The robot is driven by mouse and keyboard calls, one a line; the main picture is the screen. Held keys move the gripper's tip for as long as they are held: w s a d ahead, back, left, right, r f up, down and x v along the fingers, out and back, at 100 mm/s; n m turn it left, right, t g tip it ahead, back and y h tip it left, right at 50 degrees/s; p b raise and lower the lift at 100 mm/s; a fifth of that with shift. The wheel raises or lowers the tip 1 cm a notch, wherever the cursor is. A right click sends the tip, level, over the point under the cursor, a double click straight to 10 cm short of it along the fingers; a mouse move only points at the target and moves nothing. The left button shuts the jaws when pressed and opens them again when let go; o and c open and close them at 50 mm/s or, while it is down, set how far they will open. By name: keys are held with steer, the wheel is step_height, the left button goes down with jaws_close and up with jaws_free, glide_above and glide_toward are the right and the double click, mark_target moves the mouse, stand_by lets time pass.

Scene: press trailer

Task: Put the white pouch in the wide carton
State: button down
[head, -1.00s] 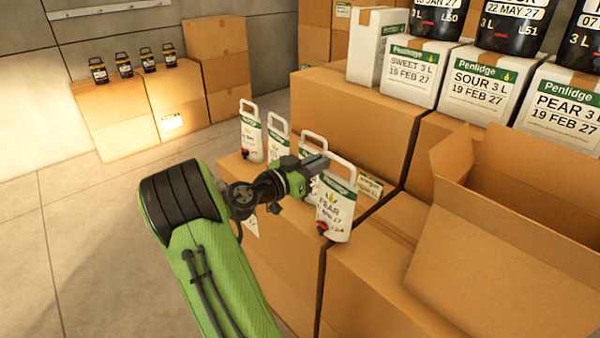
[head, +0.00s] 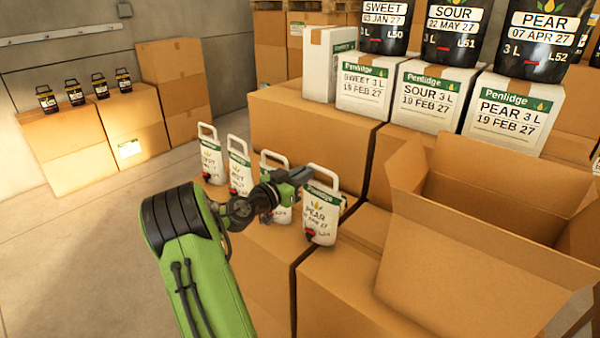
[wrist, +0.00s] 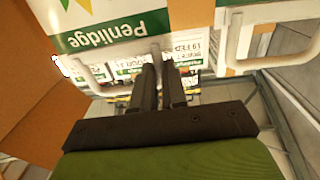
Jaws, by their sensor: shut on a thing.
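The white pouch (head: 322,218), marked PEAR with a green band and a red tap, hangs upright in the head view, just left of the wide carton. My gripper (head: 301,174) is shut on it near its white handle loop, reaching in from the left. The wide carton (head: 470,255) stands open at the right with its flaps raised; its floor is hidden. In the wrist view my gripper's fingers (wrist: 161,62) are close together, and an upside-down Penlidge label fills the upper left. Where exactly the fingers grip is unclear.
Several similar white pouches (head: 211,158) stand in a row on brown boxes left of my gripper. Behind are white Penlidge boxes (head: 430,97) with black containers (head: 455,30) on top. Closed brown boxes (head: 345,295) lie below the held pouch. The floor at the left is clear.

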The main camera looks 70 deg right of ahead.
steer(key=shift+f, duration=0.5)
steer(key=shift+f+b, duration=0.15)
steer(key=shift+b, duration=0.25)
steer(key=c, duration=1.2)
jaws_free()
steer(key=shift+o, duration=0.2)
steer(key=shift+a+p, duration=0.1)
steer(key=shift+p, duration=0.7)
steer(key=b+v, duration=0.2)
steer(key=v, duration=1.3)
steer(key=shift+a+f, duration=0.25)
steer(key=shift+a, duration=0.05)
steer(key=shift+w, duration=0.15)
